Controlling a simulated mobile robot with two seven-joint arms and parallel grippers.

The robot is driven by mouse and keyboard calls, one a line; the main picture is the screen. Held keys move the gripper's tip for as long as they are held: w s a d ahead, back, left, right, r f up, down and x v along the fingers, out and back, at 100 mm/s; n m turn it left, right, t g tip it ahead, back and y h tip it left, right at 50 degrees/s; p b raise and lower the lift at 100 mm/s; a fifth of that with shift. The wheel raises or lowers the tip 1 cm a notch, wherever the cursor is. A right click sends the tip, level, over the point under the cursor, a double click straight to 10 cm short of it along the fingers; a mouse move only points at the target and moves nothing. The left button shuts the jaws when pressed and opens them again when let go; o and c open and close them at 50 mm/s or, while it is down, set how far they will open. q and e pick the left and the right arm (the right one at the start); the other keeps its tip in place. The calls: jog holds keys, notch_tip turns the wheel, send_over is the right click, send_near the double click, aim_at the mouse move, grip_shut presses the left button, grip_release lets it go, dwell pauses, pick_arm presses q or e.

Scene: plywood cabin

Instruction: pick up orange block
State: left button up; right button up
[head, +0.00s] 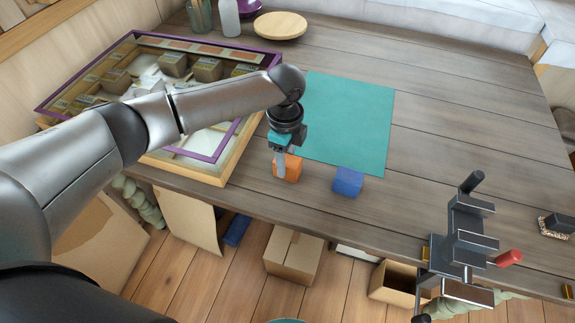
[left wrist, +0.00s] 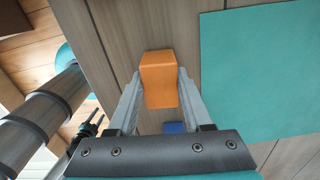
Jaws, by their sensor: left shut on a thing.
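The orange block (head: 292,167) is at the table's front part, just below the teal mat (head: 345,120). My left gripper (head: 281,165) reaches down onto it and hides part of it. In the left wrist view the orange block (left wrist: 158,75) sits between the two fingers of my left gripper (left wrist: 160,88), which are shut on it. I cannot tell whether the block is clear of the table. My right gripper is not in view.
A blue block (head: 348,181) stands to the right, close to the gripper. A glass-topped display case (head: 215,170) lies left, under my left arm. A vise (head: 462,240) is clamped at the front right edge. The table (head: 450,130) is clear right of the mat.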

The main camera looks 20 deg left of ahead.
pick_arm(q)
grip_shut()
